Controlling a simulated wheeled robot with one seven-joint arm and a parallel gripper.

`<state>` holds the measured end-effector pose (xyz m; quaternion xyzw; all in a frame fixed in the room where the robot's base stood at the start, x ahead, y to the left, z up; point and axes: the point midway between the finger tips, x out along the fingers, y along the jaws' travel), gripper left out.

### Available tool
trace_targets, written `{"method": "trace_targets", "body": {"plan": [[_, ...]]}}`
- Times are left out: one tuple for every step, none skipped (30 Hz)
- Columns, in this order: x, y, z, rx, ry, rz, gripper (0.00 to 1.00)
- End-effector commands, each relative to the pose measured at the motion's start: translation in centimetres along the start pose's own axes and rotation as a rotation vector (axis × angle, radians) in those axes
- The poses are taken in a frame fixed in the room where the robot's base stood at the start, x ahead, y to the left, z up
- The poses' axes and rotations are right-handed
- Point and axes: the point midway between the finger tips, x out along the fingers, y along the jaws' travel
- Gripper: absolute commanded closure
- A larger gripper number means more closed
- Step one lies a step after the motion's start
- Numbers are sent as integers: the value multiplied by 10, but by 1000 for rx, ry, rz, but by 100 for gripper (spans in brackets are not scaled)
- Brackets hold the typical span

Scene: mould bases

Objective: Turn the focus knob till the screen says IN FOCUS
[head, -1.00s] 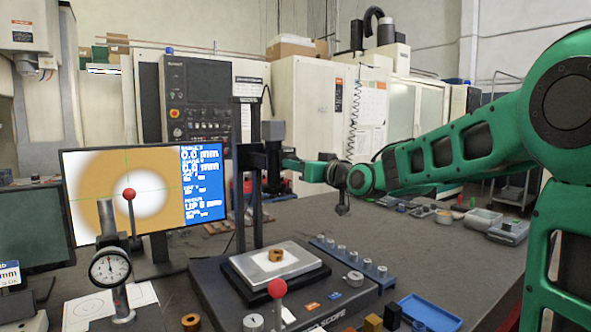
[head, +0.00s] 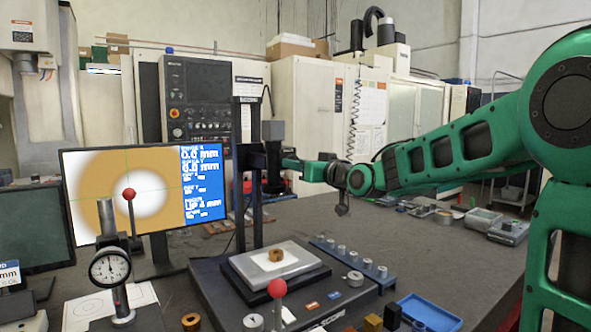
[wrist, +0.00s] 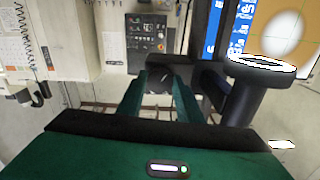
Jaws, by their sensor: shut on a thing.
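The screen (head: 150,200) at left shows a blurred tan ring with a pale centre and green cross lines. Its blue panel has small text, and the bottom large line seems to read "UP 4 mm". The focus knob (wrist: 159,81) is dark and sits between my fingers in the wrist view, largely covered by them. My gripper (head: 290,163) is shut on it at the right side of the scope's black column (head: 249,200). A brass ring (head: 276,254) lies on the pale stage (head: 245,268) below the scope head.
Another red ball (head: 277,288) rises before the stage. A blue tray (head: 430,313) and a rail of small pins (head: 350,258) lie at right. Machine cabinets stand behind.

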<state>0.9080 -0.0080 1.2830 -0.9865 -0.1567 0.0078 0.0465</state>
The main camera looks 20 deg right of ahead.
Motion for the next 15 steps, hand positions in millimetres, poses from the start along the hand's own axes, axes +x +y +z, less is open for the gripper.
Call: {"method": "trace_targets", "body": {"plan": [[0,1,0,0,-1,2,90],[0,1,0,0,-1,2,90],[0,1,0,0,-1,2,90],[0,1,0,0,-1,2,90],[0,1,0,0,-1,2,90],[0,1,0,0,-1,3,90],[0,1,0,0,-1,3,90],[0,1,0,0,-1,3,90],[0,1,1,0,-1,3,90],[0,1,1,0,-1,3,90],[0,1,1,0,-1,3,90],[0,1,1,0,-1,3,90],[0,1,1,0,-1,3,90],[0,1,1,0,-1,3,65],[0,1,1,0,-1,3,56]]}}
